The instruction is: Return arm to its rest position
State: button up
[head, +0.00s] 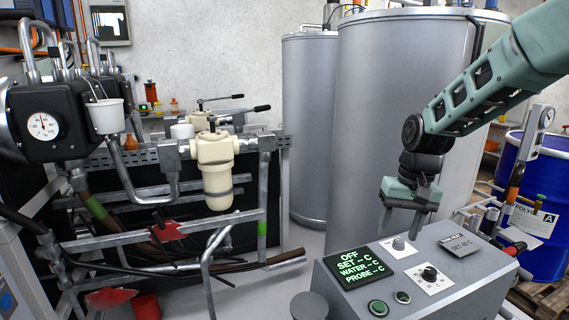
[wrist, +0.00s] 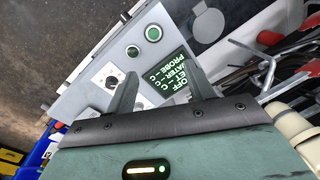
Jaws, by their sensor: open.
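My gripper (head: 412,212) hangs from my green and black arm at the right of the head view, just above the back of a grey control box (head: 455,285). In the wrist view the two grey fingers of my gripper (wrist: 159,74) stand apart, with nothing between them. The control box (wrist: 82,88) lies beyond the fingers there. Its display (head: 360,265) reads OFF, with dashes for set, water and probe. Whether the fingers touch the box is hard to tell, but they look clear of it.
Tall metal tanks (head: 395,120) stand close behind my gripper. A blue drum (head: 540,215) sits on a pallet at the right. A pipe rack with a dial gauge (head: 42,126) and a cream filter housing (head: 215,165) fills the left. Some grey floor is open between rack and tanks.

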jog(key=s+a+r+n, duration=0.1)
jog(key=s+a+n, duration=0.1)
jog(key=s+a, duration=0.45)
jog(key=s+a+r+n, duration=0.1)
jog(key=s+a+n, duration=0.25)
jog(key=s, duration=0.65)
jog(key=s+a+f+n, duration=0.1)
jog(key=s+f+n, duration=0.1)
jog(key=s, duration=1.2)
jog(key=shift+n+h, duration=0.3)
jog(key=shift+n, duration=0.35)
jog(key=shift+w+a, duration=0.1)
jog(key=shift+a, duration=0.05)
